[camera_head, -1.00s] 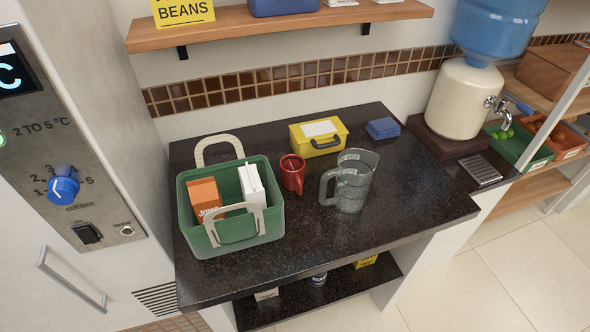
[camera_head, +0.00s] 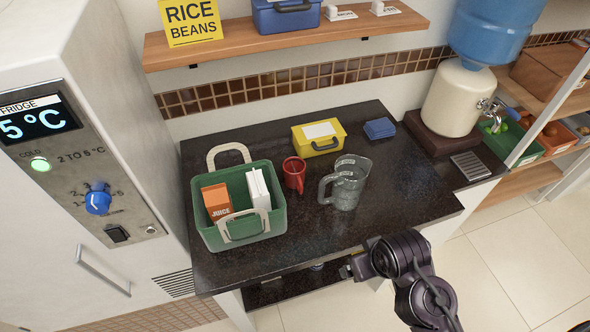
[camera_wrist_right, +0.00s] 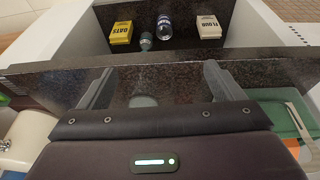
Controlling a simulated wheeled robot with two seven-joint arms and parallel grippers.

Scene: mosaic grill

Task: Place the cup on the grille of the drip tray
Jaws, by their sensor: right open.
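The red cup (camera_head: 294,174) stands upright on the dark counter between the green basket and the grey see-through jug, its handle towards the front right. The drip tray's metal grille (camera_head: 470,166) lies at the right, below the tap of the water dispenser (camera_head: 458,102), and nothing stands on it. My right gripper (camera_head: 348,270) is at the counter's front edge, well in front of the cup and apart from it. In the right wrist view the gripper (camera_wrist_right: 155,80) has its fingers wide apart with nothing held. My left gripper is not in view.
The green basket (camera_head: 275,222) holds a juice carton (camera_head: 217,202) and a white carton (camera_head: 258,190). The jug (camera_head: 349,184) stands right of the cup. A yellow box (camera_head: 319,138) and blue stack (camera_head: 380,128) stand behind. The counter's front right (camera_head: 410,205) is clear.

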